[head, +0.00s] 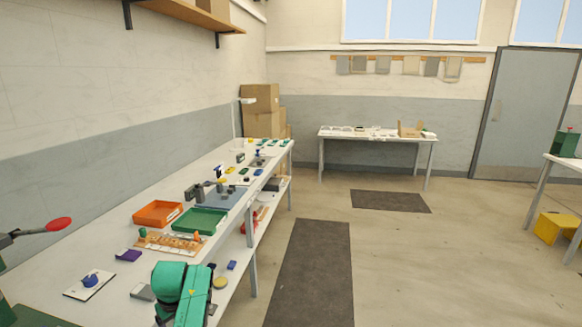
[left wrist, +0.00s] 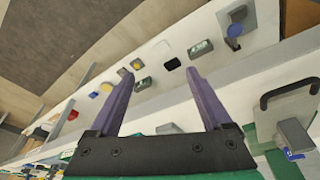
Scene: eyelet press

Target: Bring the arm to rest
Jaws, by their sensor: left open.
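My left gripper (left wrist: 160,72) shows in the left wrist view with its two purple fingers spread apart. Nothing is between the fingertips, and the white bench surface with small parts lies beyond them. In the head view a green arm segment of mine (head: 180,292) rises at the bottom, over the near right edge of the long white bench (head: 60,260). The fingers cannot be made out there. My right gripper is in neither view.
The bench carries an orange tray (head: 158,213), a green tray (head: 200,221), a wooden rack (head: 170,242) and a blue-knobbed plate (head: 90,284). A red-tipped lever (head: 58,224) juts in at left. Open floor with a dark mat (head: 310,270) lies right of the bench.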

